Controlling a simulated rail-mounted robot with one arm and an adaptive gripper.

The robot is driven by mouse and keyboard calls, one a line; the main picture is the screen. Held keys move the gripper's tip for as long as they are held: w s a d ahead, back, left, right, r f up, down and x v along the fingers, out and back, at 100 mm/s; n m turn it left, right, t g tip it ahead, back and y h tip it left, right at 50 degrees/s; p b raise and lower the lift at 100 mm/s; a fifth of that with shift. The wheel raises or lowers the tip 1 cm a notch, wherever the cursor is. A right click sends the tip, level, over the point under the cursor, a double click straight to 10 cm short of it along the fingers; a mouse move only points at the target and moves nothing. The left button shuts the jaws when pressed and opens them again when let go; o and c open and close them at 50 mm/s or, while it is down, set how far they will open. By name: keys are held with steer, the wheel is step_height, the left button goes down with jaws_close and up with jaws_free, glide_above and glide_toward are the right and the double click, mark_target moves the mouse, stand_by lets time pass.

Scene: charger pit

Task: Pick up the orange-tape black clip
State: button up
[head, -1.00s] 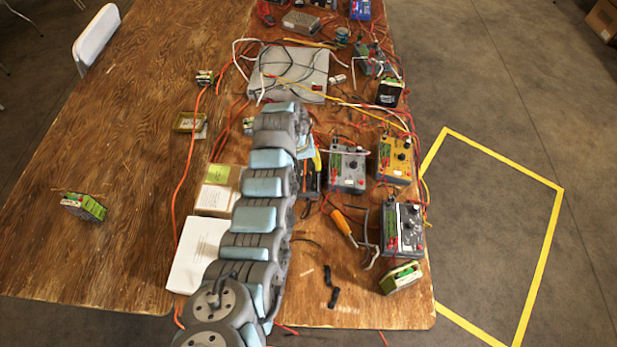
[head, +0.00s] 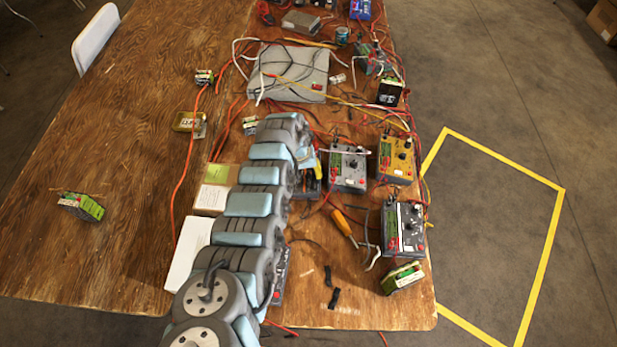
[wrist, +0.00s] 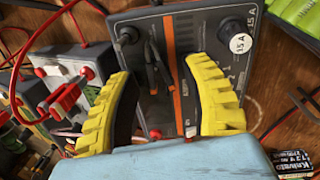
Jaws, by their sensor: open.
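In the wrist view, a dark grey charger box (wrist: 205,45) with an orange stripe fills the middle. Two slim black clips (wrist: 153,76) stand out from its face, close beside the stripe. My gripper (wrist: 160,67) is open, with one yellow ribbed finger to the left of the clips and one to the right. The clips show between the fingers, and nothing is gripped. In the head view my arm hides most of the gripper, and only a bit of yellow (head: 319,163) shows beside the grey chargers.
A grey charger (head: 347,168), a yellow charger (head: 396,158) and another grey charger (head: 404,230) stand to the right among loose cables. An orange-handled screwdriver (head: 343,224) and small black pieces (head: 333,299) lie nearer. The left table (head: 110,190) is mostly bare.

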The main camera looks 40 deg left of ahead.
mark_target(310, 178)
jaws_close()
steer(key=shift+r, duration=0.2)
steer(key=shift+r+p, duration=0.65)
steer(key=shift+r, duration=0.85)
steer(key=shift+s+d+r, duration=0.35)
steer(key=shift+s+r, duration=0.05)
steer(key=shift+r, duration=0.1)
steer(key=shift+s+d+r+p, duration=0.2)
steer(key=shift+s+d+r, duration=0.15)
steer(key=shift+s+r, duration=0.35)
steer(key=shift+s+d+r+p, duration=0.15)
steer(key=shift+s+d+r, duration=0.25)
steer(key=shift+r, duration=0.45)
steer(key=s+d+r+p, duration=0.5)
steer(key=s+p, duration=0.3)
steer(key=p, duration=0.2)
steer(key=shift+s+d+r, duration=0.2)
steer(key=shift+s+r, duration=0.1)
steer(key=shift+s, duration=0.1)
